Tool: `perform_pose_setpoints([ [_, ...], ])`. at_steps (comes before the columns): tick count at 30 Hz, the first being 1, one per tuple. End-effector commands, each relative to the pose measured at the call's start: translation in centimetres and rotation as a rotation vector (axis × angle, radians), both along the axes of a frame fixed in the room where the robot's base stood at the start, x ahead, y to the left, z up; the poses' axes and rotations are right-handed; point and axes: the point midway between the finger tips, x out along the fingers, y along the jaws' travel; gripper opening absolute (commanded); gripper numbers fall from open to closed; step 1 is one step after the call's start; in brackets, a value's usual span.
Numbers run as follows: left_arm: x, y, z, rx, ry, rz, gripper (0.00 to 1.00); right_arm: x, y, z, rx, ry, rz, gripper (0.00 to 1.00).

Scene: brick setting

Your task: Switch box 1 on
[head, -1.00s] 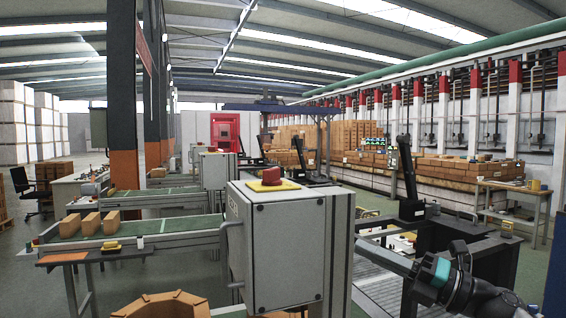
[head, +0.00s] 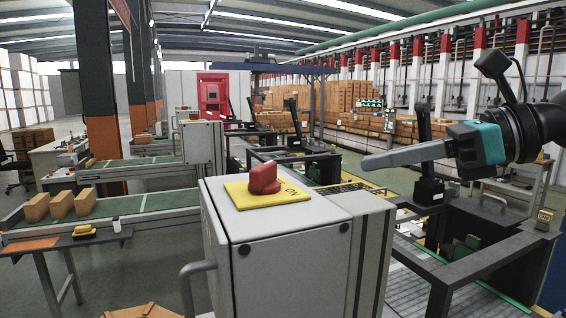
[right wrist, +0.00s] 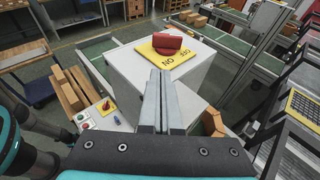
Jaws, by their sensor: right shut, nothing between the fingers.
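The nearest box is a grey cabinet (head: 300,265) with a red rotary knob (head: 263,179) on a yellow plate (head: 243,197) on its top. The word ON shows on the plate, right of the knob. In the right wrist view the knob (right wrist: 168,39) sits on the yellow plate (right wrist: 165,55), beyond the fingertips. No box number is readable. My right gripper (head: 366,165) comes in from the right, shut and empty. Its fingers point left, to the right of the knob and apart from it. In the right wrist view its fingers (right wrist: 162,76) are together. My left gripper is not in view.
A conveyor (head: 140,212) with several bricks (head: 60,204) runs left of the cabinet. Another grey cabinet (head: 203,152) stands behind. A dark metal frame (head: 465,265) is on the right. Free space shows above the nearest cabinet's top.

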Motion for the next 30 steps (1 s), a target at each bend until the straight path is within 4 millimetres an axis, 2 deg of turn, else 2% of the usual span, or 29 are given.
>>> perform_pose_setpoints([
  [9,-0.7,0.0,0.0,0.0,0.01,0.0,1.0,0.0,0.0,0.0,0.0,0.0,0.0,0.0],
  [14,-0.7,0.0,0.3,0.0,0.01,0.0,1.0,0.5,1.0,-0.3,0.001,0.002,0.003,0.0],
  [28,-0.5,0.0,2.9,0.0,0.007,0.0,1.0,4.4,9.0,-2.9,0.003,0.003,0.006,0.0],
  [30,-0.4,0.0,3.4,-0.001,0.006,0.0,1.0,5.0,9.9,-2.7,0.004,0.002,0.004,0.0],
])
